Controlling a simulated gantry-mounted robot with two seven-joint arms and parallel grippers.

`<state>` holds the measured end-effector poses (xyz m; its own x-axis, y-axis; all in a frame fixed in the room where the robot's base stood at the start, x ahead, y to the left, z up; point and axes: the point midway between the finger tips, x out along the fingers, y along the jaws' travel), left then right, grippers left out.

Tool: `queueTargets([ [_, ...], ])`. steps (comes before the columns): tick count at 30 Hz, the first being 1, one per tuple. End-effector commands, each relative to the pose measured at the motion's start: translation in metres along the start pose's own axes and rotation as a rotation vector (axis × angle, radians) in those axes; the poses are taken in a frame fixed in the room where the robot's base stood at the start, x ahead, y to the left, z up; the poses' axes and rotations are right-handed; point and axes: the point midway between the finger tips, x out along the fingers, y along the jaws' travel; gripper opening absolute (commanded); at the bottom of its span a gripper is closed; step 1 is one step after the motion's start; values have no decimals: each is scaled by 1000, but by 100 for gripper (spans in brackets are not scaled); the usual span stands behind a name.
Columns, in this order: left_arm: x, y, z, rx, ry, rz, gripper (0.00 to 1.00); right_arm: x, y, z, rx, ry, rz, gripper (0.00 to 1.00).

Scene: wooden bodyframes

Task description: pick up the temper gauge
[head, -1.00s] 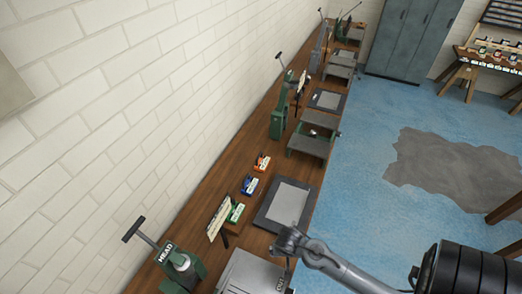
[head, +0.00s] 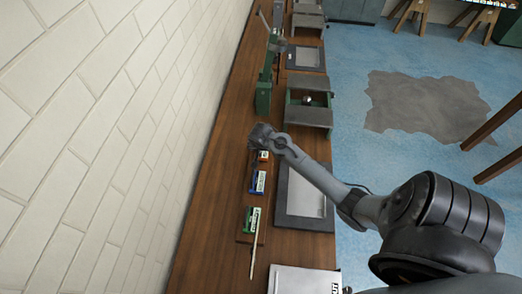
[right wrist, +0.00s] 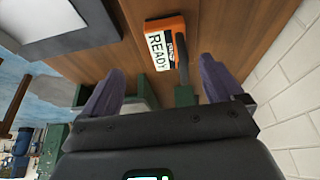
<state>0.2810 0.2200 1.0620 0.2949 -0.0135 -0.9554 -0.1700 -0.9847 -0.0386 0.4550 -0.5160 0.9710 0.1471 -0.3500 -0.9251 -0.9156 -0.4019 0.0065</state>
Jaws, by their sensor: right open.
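A small orange block (right wrist: 162,23) with a white label reading READY lies on the wooden bench in the right wrist view. In the head view the orange block (head: 263,156) is just below my right gripper (head: 260,136). A blue block (head: 258,182) and a green block (head: 251,218) sit along the same bench. I cannot tell from the labels which one is the temper gauge. In the right wrist view my right gripper (right wrist: 162,82) is open, with the orange block beyond its fingertips and nothing clearly held. My left gripper is not in view.
A grey tray panel (head: 303,200) lies on the bench (head: 220,225) to the right of the blocks. A green stand (head: 307,115) is farther along. The white brick wall (head: 110,120) borders the bench on the left. A thin pale strip (head: 254,256) lies near the green block.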

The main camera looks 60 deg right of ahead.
Motion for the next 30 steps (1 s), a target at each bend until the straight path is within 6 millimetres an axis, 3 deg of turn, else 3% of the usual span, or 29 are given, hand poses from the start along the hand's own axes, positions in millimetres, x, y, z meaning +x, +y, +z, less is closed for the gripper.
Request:
queueTargets([
  [9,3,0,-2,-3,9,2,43,39,-2,-2,1,2,-3,94],
  [17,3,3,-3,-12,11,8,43,52,-4,-2,0,2,-3,94],
  [30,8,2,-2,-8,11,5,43,96,-7,-4,1,2,-3,94],
])
